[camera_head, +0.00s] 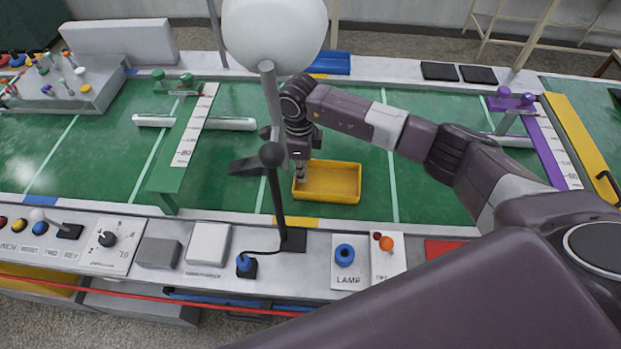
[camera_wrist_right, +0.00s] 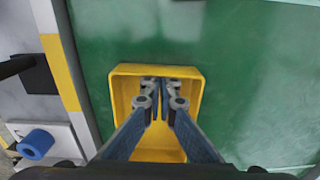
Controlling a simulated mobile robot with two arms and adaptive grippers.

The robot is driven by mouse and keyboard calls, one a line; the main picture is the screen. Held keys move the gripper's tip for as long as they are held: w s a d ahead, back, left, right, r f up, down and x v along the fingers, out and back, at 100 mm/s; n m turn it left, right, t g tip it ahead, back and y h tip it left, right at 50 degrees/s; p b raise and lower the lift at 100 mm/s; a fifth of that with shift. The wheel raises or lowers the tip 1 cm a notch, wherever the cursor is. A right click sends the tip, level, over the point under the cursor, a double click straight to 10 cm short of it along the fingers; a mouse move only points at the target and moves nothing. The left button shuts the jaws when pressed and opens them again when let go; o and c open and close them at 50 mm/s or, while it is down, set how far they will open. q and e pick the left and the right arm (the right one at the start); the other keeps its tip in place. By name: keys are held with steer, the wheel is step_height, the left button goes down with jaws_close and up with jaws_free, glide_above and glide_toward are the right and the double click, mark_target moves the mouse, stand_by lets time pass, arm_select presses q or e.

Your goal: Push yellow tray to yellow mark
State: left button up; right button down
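The yellow tray (camera_head: 344,199) lies on the green surface, right of the upright stand; it also shows in the right wrist view (camera_wrist_right: 123,98). A yellow mark (camera_head: 296,223) is on the near rail, below and left of the tray; its stripe shows in the right wrist view (camera_wrist_right: 61,75). My right gripper (camera_head: 300,177) points down at the tray's left end. In the wrist view its fingertips (camera_wrist_right: 161,84) are close together over the tray's interior, near the end wall; contact cannot be told. Nothing is seen between them. My left gripper is not in view.
A stand with a dark pole (camera_head: 276,200) and a white globe (camera_head: 275,35) rises left of the tray. A green scaled bridge (camera_head: 184,145) stands farther left and a purple one (camera_head: 550,150) at right. The lamp button (camera_head: 344,254) is on the near panel.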

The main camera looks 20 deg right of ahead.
mark_target(290, 181)
steer(key=a, duration=0.1)
steer(key=w+a+b, duration=0.1)
steer(key=b, duration=0.1)
steer(key=shift+w+a+f, duration=0.25)
steer(key=shift+a, duration=0.15)
steer(key=a+b, duration=0.1)
steer(key=w+a+b, duration=0.1)
steer(key=shift+w+a, duration=0.2)
steer(key=shift+a, duration=0.1)
steer(key=shift+w+a+r+b, duration=0.2)
steer(key=shift+w+a+b, duration=0.1)
steer(key=shift+a, duration=0.25)
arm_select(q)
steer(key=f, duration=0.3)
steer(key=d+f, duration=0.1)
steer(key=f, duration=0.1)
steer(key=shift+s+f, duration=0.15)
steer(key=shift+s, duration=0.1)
arm_select(e)
steer(key=shift+s+r, duration=0.1)
